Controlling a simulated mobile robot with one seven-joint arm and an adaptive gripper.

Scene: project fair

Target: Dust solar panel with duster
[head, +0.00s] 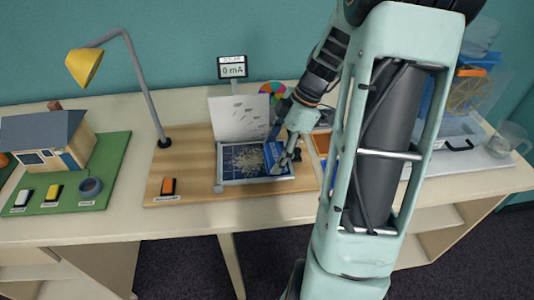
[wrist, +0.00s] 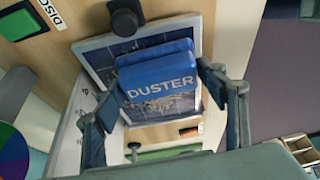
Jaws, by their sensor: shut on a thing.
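The solar panel (head: 242,163) lies in a pale frame on the wooden board, with light dusty specks over its dark face. It also shows in the wrist view (wrist: 98,62), partly hidden behind the duster. The duster (wrist: 158,84) is a blue block with the word DUSTER on it. In the head view its blue side (head: 271,152) shows at the panel's right part. My gripper (head: 287,152) is shut on the duster, with a finger on each side of it in the wrist view. I cannot tell whether the duster touches the panel.
A yellow lamp (head: 84,68) on a grey arm stands left of the panel. A meter (head: 232,70) reading 0 mA stands behind it. An orange switch (head: 168,186) sits front left on the board. A model house (head: 48,140) stands at far left. My arm hides part of the table's right side.

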